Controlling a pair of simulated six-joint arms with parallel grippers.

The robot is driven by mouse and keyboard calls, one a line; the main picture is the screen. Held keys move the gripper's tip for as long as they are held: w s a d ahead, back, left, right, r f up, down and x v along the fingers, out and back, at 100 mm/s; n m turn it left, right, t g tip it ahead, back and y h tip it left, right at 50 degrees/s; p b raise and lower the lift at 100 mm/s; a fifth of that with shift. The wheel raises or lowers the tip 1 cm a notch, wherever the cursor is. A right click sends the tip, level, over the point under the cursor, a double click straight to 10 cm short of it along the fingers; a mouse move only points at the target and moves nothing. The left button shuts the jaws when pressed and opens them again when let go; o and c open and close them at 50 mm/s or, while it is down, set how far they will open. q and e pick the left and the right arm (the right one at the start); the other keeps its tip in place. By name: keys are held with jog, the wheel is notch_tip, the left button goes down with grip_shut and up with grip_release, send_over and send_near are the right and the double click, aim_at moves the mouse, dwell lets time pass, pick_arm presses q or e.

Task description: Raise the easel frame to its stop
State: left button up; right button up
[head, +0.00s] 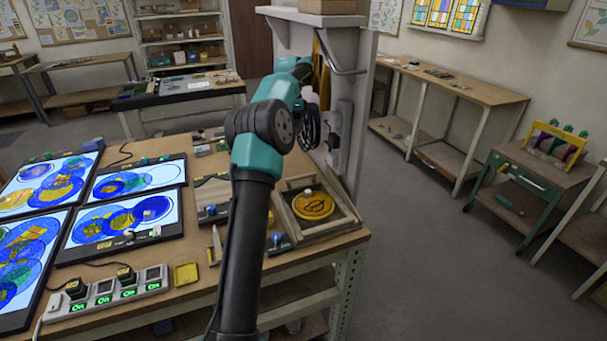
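A wooden frame (344,219), which looks like the easel frame, lies low and close to flat at the table's right front corner. A round yellow glass piece (314,206) with a dark drawn pattern is inside it, with a small pale knob near its back edge. One of my arms rises from the bottom centre, passes left of the frame and bends back towards the white post. Its gripper is hidden or out of view, and I cannot tell which arm it is. The other gripper does not show.
Lit panels with blue and yellow glass (123,216) cover the table's left side. A power strip (105,301), a yellow dish (186,273) and a brush-like tool (215,246) are at the front. A white post (347,70) stands behind the frame. Open floor lies right.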

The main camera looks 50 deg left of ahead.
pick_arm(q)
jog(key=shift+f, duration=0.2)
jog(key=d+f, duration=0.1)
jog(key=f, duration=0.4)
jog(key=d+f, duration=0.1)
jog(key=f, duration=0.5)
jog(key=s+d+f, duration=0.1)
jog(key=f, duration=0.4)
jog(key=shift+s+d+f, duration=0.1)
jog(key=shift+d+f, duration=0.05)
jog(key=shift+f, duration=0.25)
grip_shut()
